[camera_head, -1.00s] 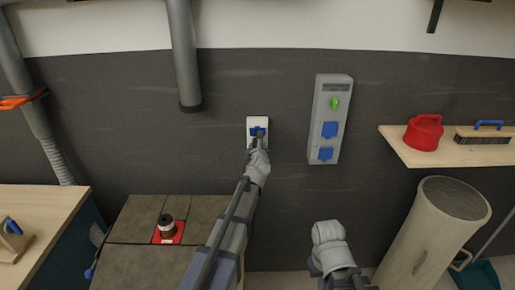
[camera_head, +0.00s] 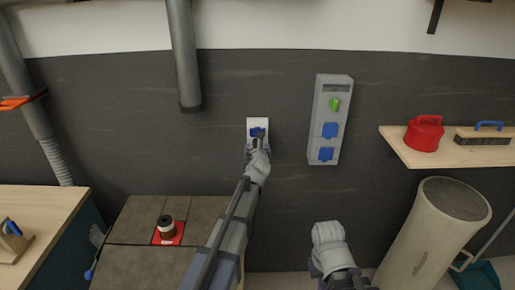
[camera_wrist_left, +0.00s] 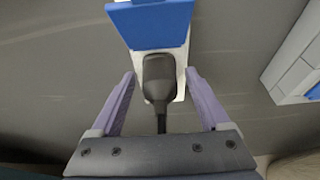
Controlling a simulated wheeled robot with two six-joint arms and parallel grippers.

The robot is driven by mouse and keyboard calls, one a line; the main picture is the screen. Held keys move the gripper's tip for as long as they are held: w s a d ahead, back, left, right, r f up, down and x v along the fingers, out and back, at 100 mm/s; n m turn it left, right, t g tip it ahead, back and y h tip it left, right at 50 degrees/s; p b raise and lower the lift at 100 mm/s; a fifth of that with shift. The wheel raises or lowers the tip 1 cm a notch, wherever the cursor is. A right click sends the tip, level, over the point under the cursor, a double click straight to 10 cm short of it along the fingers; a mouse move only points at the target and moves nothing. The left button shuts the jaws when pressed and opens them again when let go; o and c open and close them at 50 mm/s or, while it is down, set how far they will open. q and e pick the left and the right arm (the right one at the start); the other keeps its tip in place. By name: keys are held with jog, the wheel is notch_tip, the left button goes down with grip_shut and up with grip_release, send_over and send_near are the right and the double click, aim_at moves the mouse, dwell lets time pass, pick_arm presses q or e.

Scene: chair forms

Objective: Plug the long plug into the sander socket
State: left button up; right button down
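The white wall socket (camera_head: 251,122) has a blue lid (camera_wrist_left: 150,22), which stands raised in the left wrist view. A black plug (camera_wrist_left: 158,78) with its cable running toward me sits at the white socket plate, just under the lid. It looks seated, but its pins are hidden. My left gripper (camera_head: 257,142) is in front of this socket. In the left wrist view its two purple fingers are spread, one on each side of the plug, with gaps between. My right arm shows at the bottom, but its fingers are not visible.
A grey panel (camera_head: 325,115) with two blue-lidded sockets and a green knob is on the wall to the right. A shelf (camera_head: 440,153) holds a red canister (camera_head: 424,132) and a brush (camera_head: 484,135). A grey pipe (camera_head: 184,60) hangs upper left. A beige cylinder (camera_head: 430,240) stands at right.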

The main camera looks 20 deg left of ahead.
pick_arm(q)
jog(key=shift+s, duration=0.15)
jog(key=p+v, duration=0.2)
jog(key=v, duration=0.6)
jog(key=s+d+f+n+g+h, duration=0.1)
jog(key=s+d+f+n+g, duration=0.3)
jog(key=s+f+n, duration=0.35)
jog(key=s+d+f+n+g, duration=0.45)
jog(key=s+n, duration=0.35)
jog(key=n, duration=0.2)
jog(key=s+d+f+n+g, duration=0.1)
jog(key=s+d+n+g, duration=0.1)
jog(key=s, duration=0.4)
jog(key=s+d+f+n+g+h, duration=0.1)
jog(key=s+d+n, duration=0.2)
jog(key=s+n, duration=0.2)
jog(key=s+d+f+n+g, duration=0.1)
jog(key=s+d+n+g, duration=0.1)
jog(key=s+n, duration=0.2)
jog(key=shift+s+d+f+n+g+h, duration=0.1)
jog(key=shift+s+d+n+g+h, duration=0.1)
jog(key=shift+s, duration=0.45)
jog(key=shift+s+d+f+n+g+h, duration=0.1)
jog(key=shift+s+f+g+h, duration=0.1)
jog(key=shift+s, duration=0.45)
